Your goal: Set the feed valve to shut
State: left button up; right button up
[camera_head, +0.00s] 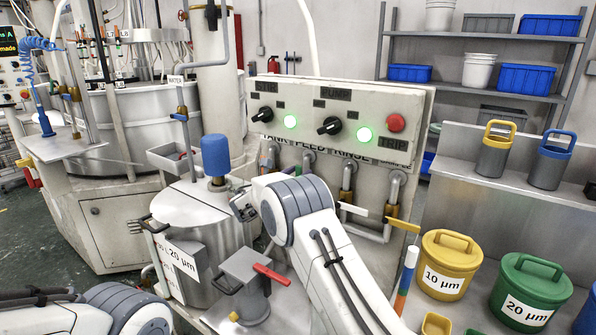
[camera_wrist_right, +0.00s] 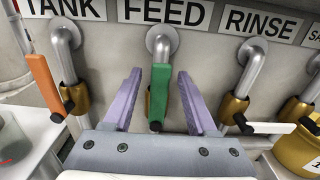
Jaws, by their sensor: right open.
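The feed valve sits under the FEED label (camera_wrist_right: 166,12) in the right wrist view. Its green lever (camera_wrist_right: 159,92) lies upright along the pipe, with its black hub at the lower end. My right gripper (camera_wrist_right: 160,75) is open, with one purple finger on each side of the green lever. Gaps show between lever and fingers, and I see no contact.
The tank valve's orange lever (camera_wrist_right: 45,85) leans up-left beside the gripper. The rinse valve's white lever (camera_wrist_right: 275,128) points right, close by. A press with a red handle (camera_head: 272,275), a blue-topped vessel (camera_head: 215,155) and yellow (camera_head: 448,262) and green (camera_head: 528,290) tubs stand around.

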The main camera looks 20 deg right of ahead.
jog(key=shift+w+d, duration=0.2)
grip_shut()
dwell(1.4)
